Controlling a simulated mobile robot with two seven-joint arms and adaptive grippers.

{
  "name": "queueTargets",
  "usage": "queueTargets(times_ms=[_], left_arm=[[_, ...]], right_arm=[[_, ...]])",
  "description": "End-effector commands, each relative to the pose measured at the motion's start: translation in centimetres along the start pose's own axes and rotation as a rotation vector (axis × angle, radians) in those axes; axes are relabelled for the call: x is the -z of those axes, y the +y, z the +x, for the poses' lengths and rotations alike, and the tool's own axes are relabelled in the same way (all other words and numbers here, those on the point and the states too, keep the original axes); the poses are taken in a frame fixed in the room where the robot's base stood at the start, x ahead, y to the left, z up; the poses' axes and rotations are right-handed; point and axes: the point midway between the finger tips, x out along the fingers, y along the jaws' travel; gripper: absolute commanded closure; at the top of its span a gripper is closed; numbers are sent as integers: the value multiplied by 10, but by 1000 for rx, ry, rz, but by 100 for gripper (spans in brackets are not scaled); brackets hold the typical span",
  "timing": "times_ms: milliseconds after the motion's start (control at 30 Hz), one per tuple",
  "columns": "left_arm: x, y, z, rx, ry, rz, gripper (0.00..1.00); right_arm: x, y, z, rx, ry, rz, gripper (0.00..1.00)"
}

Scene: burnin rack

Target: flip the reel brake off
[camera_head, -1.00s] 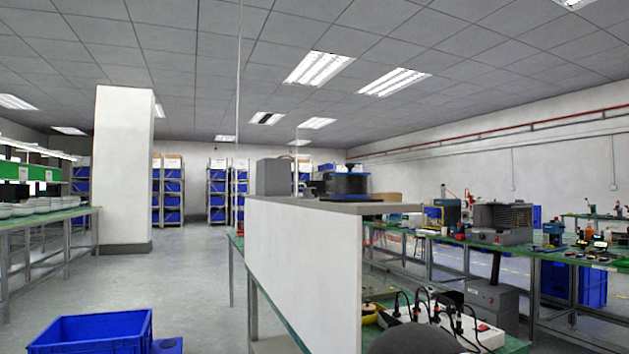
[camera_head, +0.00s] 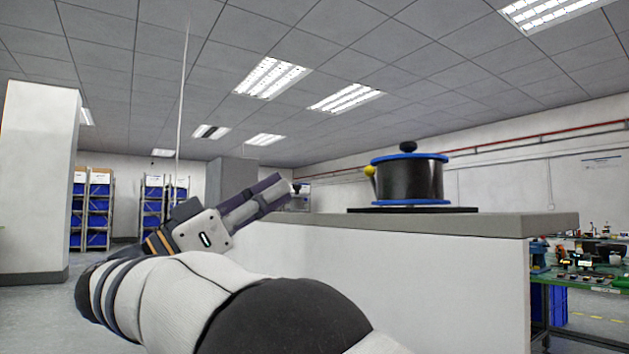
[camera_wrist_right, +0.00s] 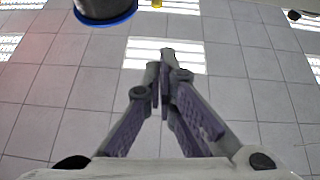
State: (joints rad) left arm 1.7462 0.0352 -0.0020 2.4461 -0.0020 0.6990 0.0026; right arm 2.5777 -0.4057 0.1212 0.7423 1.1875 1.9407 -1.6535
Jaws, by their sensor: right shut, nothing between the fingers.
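The reel (camera_head: 408,182) is a black drum with blue rims and a dark knob on top. It stands on a dark base plate (camera_head: 412,210) on a grey shelf top. A yellow knob (camera_head: 369,170), apparently the brake's handle, shows at the reel's left side. My right gripper (camera_head: 284,188) is shut and empty, left of the reel and apart from it. In the right wrist view the fingers (camera_wrist_right: 165,62) meet against the ceiling. The reel's blue-rimmed end (camera_wrist_right: 103,12) and a yellow piece (camera_wrist_right: 157,4) show at the top edge. My left gripper is out of view.
The grey shelf top (camera_head: 480,226) caps a white panel (camera_head: 440,275), with my right arm in front of it at the left. A green workbench (camera_head: 600,260) with tools stands at the right. Blue-bin racks (camera_head: 90,210) and a white pillar (camera_head: 38,180) stand far left.

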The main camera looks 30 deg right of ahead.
Motion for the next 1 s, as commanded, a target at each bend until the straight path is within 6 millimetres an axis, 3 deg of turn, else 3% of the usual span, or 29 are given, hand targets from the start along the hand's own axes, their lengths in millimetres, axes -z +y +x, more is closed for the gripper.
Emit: queueTargets(times_ms=[467, 933, 1000], left_arm=[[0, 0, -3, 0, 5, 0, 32], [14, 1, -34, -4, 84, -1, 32], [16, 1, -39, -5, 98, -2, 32]], right_arm=[[5, 5, 9, -15, -11, 3, 100], [6, 9, 108, -18, -12, 7, 100], [-5, 9, 116, -16, -12, 4, 100]])
